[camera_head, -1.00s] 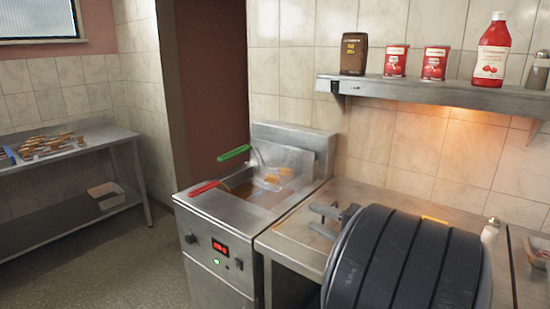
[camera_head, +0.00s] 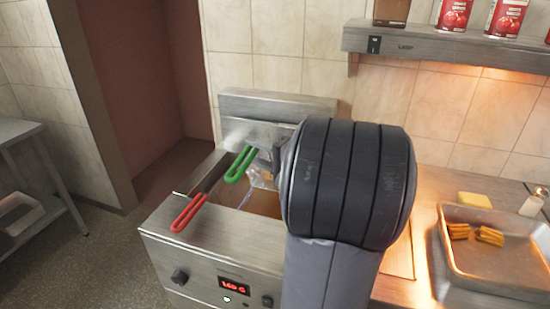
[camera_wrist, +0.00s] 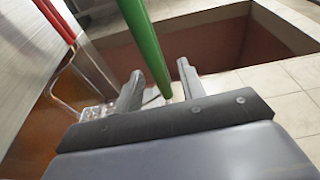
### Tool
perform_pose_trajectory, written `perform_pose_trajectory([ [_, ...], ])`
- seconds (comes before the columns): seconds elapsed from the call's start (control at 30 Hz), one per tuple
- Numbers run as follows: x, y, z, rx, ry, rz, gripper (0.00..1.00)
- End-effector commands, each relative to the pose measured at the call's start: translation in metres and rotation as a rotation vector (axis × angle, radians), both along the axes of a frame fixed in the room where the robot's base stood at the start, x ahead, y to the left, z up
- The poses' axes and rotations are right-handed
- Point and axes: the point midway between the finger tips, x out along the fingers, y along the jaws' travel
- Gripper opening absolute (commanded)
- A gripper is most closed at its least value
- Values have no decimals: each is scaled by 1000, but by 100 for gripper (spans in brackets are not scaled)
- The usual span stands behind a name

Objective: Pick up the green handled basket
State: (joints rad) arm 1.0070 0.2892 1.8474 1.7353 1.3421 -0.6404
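The green handled basket (camera_head: 240,165) sits in the fryer, its green looped handle rising toward the front left; much of the basket is hidden behind my arm. In the wrist view, the green handle (camera_wrist: 145,38) runs between the two fingers of my gripper (camera_wrist: 160,72). The fingers are apart, with a gap on each side of the handle. In the head view, my arm covers most of the gripper, just right of the green handle. A red handled basket (camera_head: 188,213) lies to the left in the same fryer; its handle also shows in the wrist view (camera_wrist: 52,18).
The steel fryer (camera_head: 215,240) has a lit red display. A tray (camera_head: 470,285) with browned food pieces and a yellow block (camera_head: 474,200) stand on the right counter. A wall shelf (camera_head: 440,47) holds red containers above. Open floor lies left of the fryer.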

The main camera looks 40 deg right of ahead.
Motion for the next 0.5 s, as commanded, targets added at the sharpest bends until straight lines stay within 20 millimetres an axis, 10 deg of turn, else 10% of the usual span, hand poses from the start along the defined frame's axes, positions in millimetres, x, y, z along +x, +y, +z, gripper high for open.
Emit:
perform_pose_trajectory([
  [0.5, 24, 7, 1, 0, 0, 0, 35],
])
